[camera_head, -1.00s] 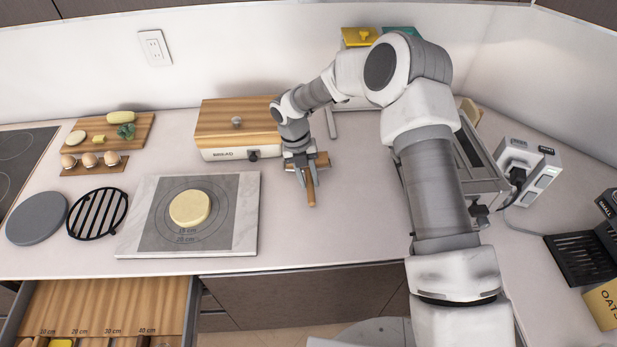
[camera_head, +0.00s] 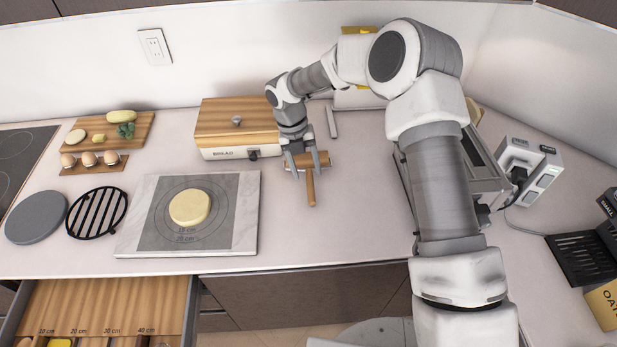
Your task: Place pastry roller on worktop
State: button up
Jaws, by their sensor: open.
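The pastry roller (camera_head: 311,188) has a wooden handle and a short wooden roller across its far end. It lies on the light worktop (camera_head: 340,240), with its handle pointing toward the front edge. My gripper (camera_head: 308,167) is open just above the roller's head, with its fingers pointing down. The fingers partly hide the head; I cannot tell whether they touch it.
The wooden-topped bread box (camera_head: 235,128) stands to the left, behind my gripper. A marble board (camera_head: 248,215) with a mat and dough (camera_head: 189,208) lies at left. A grey appliance (camera_head: 485,180) is right, partly behind my arm. The worktop in front of the roller is clear.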

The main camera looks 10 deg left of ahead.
jog(key=s+v, duration=0.1)
jog(key=v, duration=0.7)
jog(key=s+d+r+m+t, duration=0.1)
jog(key=s+d+r+m, duration=0.3)
jog(key=d+r+m, duration=0.45)
jog(key=s+d+r+m+t, duration=0.2)
jog(key=s+d+r+m, duration=0.1)
jog(key=d+r+m, duration=0.55)
jog(key=s+d+r+m+t+y, duration=0.1)
jog(key=s+d+m, duration=0.3)
jog(key=s+m, duration=0.5)
jog(key=s+d+r+m+t+y, duration=0.1)
jog(key=s+d+r+m+t, duration=0.1)
jog(key=s+d+m, duration=0.3)
jog(key=s+r+m, duration=0.1)
jog(key=s+m, duration=0.2)
jog(key=m, duration=0.4)
jog(key=shift+s+d+r+m+b, duration=0.25)
jog(key=shift+s+m+b, duration=0.05)
jog(key=shift+s, duration=0.1)
jog(key=shift+f, duration=0.3)
